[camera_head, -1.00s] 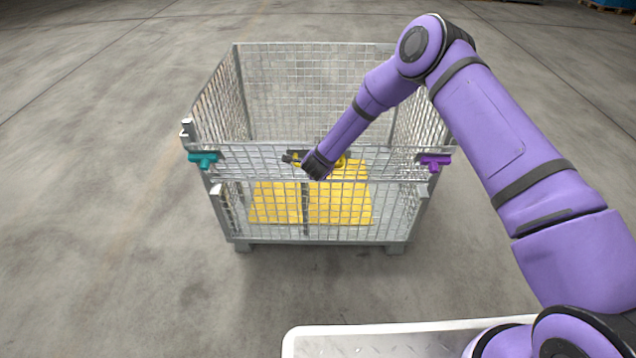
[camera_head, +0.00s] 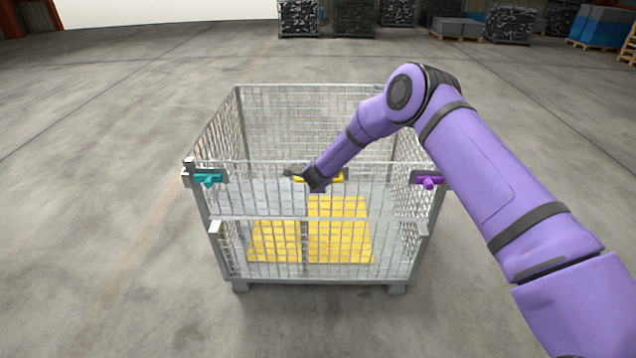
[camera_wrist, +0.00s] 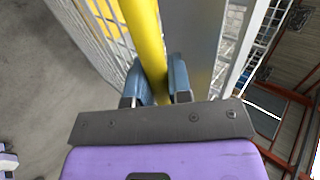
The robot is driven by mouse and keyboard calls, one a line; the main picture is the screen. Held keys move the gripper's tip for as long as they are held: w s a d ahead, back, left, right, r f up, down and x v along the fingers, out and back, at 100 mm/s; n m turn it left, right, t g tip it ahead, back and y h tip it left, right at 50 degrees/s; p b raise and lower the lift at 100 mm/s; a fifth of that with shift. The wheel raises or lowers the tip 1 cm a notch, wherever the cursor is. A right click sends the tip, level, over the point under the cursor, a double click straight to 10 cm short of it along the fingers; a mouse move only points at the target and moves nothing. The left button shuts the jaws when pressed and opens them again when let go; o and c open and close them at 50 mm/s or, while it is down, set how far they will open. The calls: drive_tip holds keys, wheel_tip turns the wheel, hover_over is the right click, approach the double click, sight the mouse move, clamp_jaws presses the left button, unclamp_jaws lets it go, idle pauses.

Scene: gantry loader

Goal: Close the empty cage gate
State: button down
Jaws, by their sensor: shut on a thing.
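The wire mesh cage (camera_head: 238,135) stands ahead on the floor. Its gate (camera_head: 262,205) is the upper half of the front, standing upright or nearly so; I cannot tell if it is flush with the posts. A teal latch (camera_head: 208,178) sits at its left end and a purple latch (camera_head: 429,181) at its right end. My gripper (camera_head: 314,178) is shut on the yellow handle (camera_head: 333,178) at the gate's top middle. In the wrist view, both fingers (camera_wrist: 160,82) close around the yellow bar (camera_wrist: 143,35). My gripper hides part of the handle.
Yellow sheet (camera_head: 340,235) lies on the cage floor behind the mesh; no load shows inside. Bare concrete surrounds the cage.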

drive_tip(key=shift+w+d+r, duration=0.1)
drive_tip(key=shift+w+r, duration=0.05)
drive_tip(key=shift+w, duration=0.05)
drive_tip(key=c, duration=1.1)
unclamp_jaws()
drive_tip(key=shift+w, duration=0.1)
drive_tip(key=shift+o, duration=0.2)
drive_tip(key=v, duration=1)
drive_tip(key=shift+s+r, duration=0.15)
drive_tip(key=shift+s, duration=0.25)
